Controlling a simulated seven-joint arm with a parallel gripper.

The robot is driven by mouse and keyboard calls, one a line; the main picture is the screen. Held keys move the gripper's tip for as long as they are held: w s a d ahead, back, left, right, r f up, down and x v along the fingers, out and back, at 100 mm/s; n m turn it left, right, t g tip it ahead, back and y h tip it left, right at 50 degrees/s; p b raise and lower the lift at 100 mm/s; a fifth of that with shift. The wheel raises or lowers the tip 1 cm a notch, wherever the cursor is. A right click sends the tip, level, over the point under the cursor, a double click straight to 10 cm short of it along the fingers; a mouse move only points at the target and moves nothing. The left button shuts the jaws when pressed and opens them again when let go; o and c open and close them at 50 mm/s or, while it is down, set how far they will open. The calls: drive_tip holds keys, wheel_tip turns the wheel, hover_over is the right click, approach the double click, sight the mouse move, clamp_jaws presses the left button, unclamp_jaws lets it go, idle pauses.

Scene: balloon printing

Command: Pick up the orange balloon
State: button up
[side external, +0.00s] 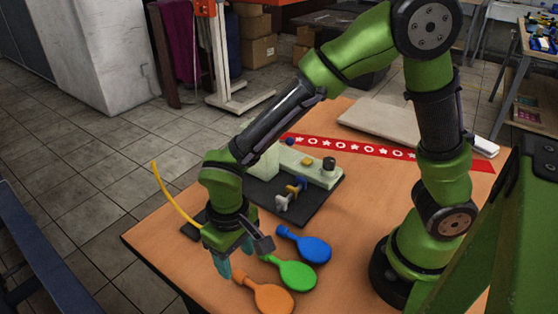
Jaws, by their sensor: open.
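The orange balloon (270,299) lies flat on the table near its front edge, with its neck pointing up and left. My gripper (224,266) has teal fingers and hangs pointing down, a little above and to the left of the orange balloon's neck. The gripper is open and no balloon shows between its fingers. Whether the fingertips touch the table is hard to tell.
A green balloon (297,274) and a blue balloon (312,250) lie behind the orange one. A printing device (311,170) on a dark base plate stands farther back on the wooden table (150,241). A red patterned strip (350,148) and a pale board (380,120) lie beyond.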

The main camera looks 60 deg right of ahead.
sight(241, 274)
drive_tip(key=shift+s+d+f, duration=0.1)
drive_tip(key=shift+s+f, duration=0.05)
drive_tip(key=shift+f, duration=1.35)
drive_tip(key=shift+s+f, duration=0.1)
drive_tip(key=shift+f, duration=1.35)
drive_tip(key=c, duration=0.9)
